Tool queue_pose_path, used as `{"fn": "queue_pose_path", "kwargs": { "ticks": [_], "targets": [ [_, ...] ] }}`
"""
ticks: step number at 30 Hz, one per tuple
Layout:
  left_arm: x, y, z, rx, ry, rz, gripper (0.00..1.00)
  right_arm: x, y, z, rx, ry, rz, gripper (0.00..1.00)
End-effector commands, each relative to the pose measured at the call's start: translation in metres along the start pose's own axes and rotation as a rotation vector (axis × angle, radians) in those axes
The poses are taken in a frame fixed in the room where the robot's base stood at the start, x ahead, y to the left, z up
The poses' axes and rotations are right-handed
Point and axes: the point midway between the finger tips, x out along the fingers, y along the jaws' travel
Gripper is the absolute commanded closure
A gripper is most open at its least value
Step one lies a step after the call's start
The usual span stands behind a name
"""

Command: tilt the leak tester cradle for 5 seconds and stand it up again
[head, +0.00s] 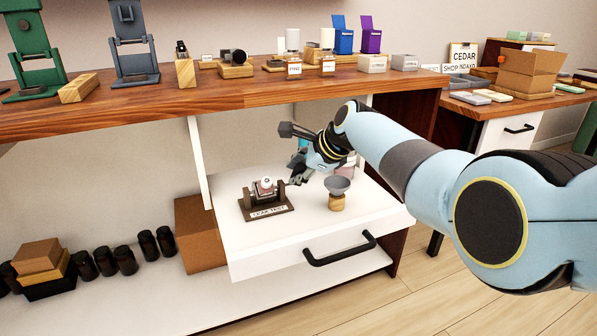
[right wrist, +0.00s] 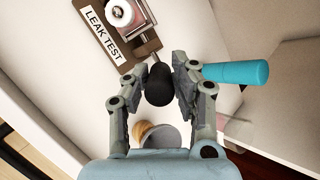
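The leak tester cradle (head: 265,209) stands on the white drawer top, with its "LEAK TEST" label facing front. It holds a small container (head: 266,187) with a white rim and reddish centre; its exact tilt is hard to judge. In the right wrist view the cradle (right wrist: 118,50) is at the top, with a thin shaft leading to a black knob (right wrist: 158,86). My right gripper (head: 300,175) is beside the cradle's right end. Its fingers (right wrist: 160,77) lie on both sides of the knob and look closed on it. My left gripper is out of view.
A grey funnel-shaped bowl on a wooden base (head: 338,190) stands close to the right of my gripper. A teal cylinder (right wrist: 236,73) lies near the right finger in the wrist view. The wooden bench top (head: 230,93) overhangs behind. The drawer's front left is clear.

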Motion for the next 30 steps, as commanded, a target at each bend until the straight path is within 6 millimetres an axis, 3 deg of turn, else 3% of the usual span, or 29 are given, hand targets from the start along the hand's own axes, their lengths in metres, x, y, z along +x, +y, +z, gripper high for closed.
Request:
{"fn": "queue_pose_path", "kwargs": {
  "ticks": [1,5,17,23,30],
  "targets": [
    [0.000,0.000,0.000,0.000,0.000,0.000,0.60,0.000,0.001,0.000,0.000,0.000,0.001,0.69],
    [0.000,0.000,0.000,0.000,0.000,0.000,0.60,0.000,0.000,0.000,0.000,0.000,0.000,0.53],
    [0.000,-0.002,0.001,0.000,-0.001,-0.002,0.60,-0.005,0.000,0.000,0.000,-0.001,0.000,0.53],
    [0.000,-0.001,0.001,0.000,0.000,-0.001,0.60,-0.029,0.001,-0.001,0.000,0.000,-0.003,0.53],
    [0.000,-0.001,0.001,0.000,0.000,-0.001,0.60,-0.076,0.000,-0.001,-0.001,0.000,-0.003,0.53]
  ]
}}
